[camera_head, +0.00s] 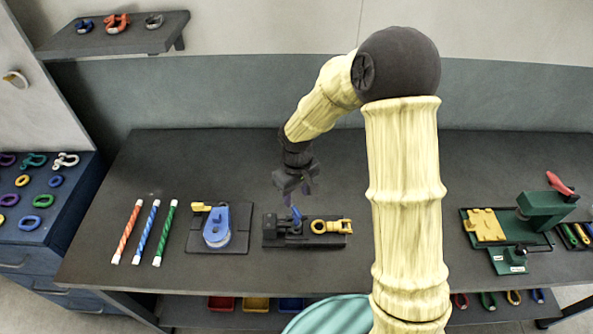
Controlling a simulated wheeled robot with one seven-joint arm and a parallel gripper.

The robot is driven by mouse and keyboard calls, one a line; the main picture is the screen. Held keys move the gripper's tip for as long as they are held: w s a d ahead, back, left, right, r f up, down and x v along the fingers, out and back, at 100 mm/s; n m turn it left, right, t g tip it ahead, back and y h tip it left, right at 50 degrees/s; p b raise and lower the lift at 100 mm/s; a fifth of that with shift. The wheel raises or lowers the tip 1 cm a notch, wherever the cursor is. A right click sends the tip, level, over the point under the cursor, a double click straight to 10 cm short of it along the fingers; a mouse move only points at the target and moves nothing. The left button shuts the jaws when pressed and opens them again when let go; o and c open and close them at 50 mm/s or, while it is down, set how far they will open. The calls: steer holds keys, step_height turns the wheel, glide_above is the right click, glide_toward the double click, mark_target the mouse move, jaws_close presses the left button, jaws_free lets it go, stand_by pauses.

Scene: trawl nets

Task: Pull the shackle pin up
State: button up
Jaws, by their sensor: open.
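A dark base plate (271,241) lies on the workbench near its middle. A small blue pin (296,214) stands tilted on the dark fixture on the left part of this plate. I take it for the shackle pin; it is too small to be sure. A yellow shackle-like piece with a ring (331,227) lies on the right part of the plate. My gripper (295,195) points down just above the blue pin, jaws open and empty. Whether the jaws straddle the pin's top cannot be told.
Left of the plate is a board with a blue block (217,226) and yellow lever. Beyond it lie red, blue and green striped rods (156,232). A green press-like tool (541,210) stands at right. My arm hides part of the bench. The bench behind the plates is clear.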

step_height(320, 180, up, 10)
steer(key=b, duration=0.1)
steer(key=shift+w+f, duration=0.1)
steer(key=shift+s, duration=0.2)
steer(key=s+d+f+m+t, duration=0.1)
steer(key=s+d+m+t, duration=0.1)
steer(key=s+d+m, duration=0.5)
steer(key=s+d, duration=0.5)
steer(key=d, duration=0.1)
steer(key=shift+s+d+f+t, duration=0.25)
steer(key=shift+s+d+t, duration=0.05)
steer(key=shift+s+d, duration=0.1)
